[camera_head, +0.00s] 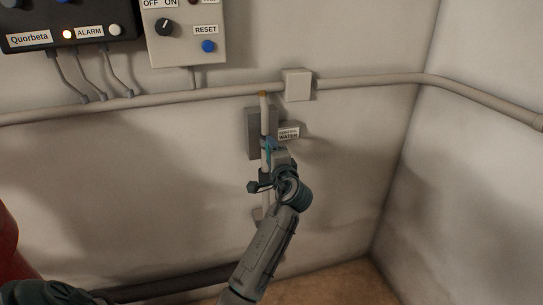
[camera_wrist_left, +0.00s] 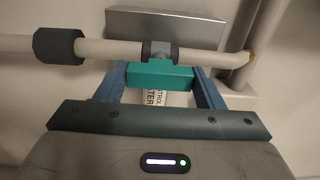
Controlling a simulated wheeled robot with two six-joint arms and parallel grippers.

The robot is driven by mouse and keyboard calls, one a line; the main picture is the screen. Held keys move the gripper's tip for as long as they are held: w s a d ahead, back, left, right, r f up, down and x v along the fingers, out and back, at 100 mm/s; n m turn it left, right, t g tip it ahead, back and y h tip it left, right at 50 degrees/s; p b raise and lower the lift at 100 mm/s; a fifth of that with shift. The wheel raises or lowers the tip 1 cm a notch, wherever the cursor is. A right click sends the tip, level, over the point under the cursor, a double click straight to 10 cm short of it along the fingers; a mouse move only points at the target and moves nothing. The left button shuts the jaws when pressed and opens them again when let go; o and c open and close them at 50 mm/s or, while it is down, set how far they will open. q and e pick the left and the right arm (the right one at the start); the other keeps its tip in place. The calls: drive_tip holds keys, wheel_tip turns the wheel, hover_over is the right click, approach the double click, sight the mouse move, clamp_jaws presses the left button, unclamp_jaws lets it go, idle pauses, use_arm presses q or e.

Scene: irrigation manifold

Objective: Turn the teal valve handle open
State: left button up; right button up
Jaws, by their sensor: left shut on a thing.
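The teal valve handle (camera_wrist_left: 160,75) is a short block on a grey valve body on a thin pipe (camera_wrist_left: 105,50). In the left wrist view its long side lies along the pipe. My left gripper (camera_wrist_left: 160,82) is shut on the handle, with one blue finger at each end of it. My right gripper is not in view.
A conduit (camera_head: 220,92) with a junction box (camera_head: 297,85) crosses above. Control boxes (camera_head: 187,50) hang at upper left.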

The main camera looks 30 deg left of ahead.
use_arm(q)
drive_tip(key=shift+f, duration=0.1)
drive_tip(key=o, duration=1)
drive_tip(key=shift+s+d, duration=0.1)
drive_tip(key=b+v, duration=0.1)
drive_tip(key=v, duration=0.9)
drive_tip(key=shift+s+d, duration=0.2)
drive_tip(key=shift+s, duration=0.05)
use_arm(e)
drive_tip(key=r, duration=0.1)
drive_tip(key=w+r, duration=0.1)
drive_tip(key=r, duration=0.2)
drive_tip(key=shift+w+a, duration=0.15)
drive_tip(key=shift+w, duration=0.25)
